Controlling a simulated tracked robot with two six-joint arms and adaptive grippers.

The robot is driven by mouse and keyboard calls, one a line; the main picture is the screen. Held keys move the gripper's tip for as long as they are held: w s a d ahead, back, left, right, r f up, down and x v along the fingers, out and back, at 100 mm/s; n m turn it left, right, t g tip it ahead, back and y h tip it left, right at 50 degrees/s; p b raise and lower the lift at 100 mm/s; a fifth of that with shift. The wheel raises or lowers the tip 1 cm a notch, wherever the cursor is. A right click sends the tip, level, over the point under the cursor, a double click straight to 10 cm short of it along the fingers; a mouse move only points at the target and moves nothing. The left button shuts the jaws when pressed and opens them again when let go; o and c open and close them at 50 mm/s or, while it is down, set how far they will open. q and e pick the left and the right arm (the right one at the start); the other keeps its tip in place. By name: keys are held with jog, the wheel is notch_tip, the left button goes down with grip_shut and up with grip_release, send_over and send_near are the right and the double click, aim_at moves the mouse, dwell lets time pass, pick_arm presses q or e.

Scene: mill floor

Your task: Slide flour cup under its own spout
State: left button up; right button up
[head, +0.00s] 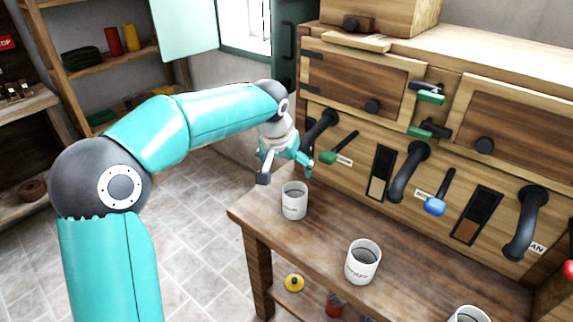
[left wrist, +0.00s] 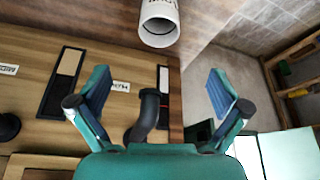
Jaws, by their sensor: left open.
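Three white cups stand upright on the wooden bench: a left one (head: 294,202), a middle one (head: 361,263) and a right one (head: 470,314) cut by the frame edge. Their print is too small to read surely, so I cannot tell which is the flour cup. Three dark curved spouts, left (head: 318,130), middle (head: 408,172) and right (head: 526,224), come out of the cabinet front. My left gripper (head: 285,169) is open and empty, just behind the left cup and near the left spout. In the left wrist view, a cup (left wrist: 159,32) lies beyond the open fingers (left wrist: 160,88). My right gripper is out of view.
The wooden bench (head: 330,238) has bare room between the cups. Green-handled (head: 327,157) and blue-handled (head: 434,206) levers stick out by the spouts. A yellow object (head: 294,283) and a red one (head: 334,305) sit on the lower shelf. Tiled floor lies left.

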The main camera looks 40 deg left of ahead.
aim_at(302, 185)
pick_arm(q)
jog(key=p+x, duration=0.1)
jog(key=x, duration=1.6)
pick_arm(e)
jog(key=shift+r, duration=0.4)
pick_arm(q)
jog(key=c, duration=1.4)
jog(key=shift+w+d, duration=0.2)
jog(key=shift+w, duration=1.35)
jog(key=shift+r, duration=0.15)
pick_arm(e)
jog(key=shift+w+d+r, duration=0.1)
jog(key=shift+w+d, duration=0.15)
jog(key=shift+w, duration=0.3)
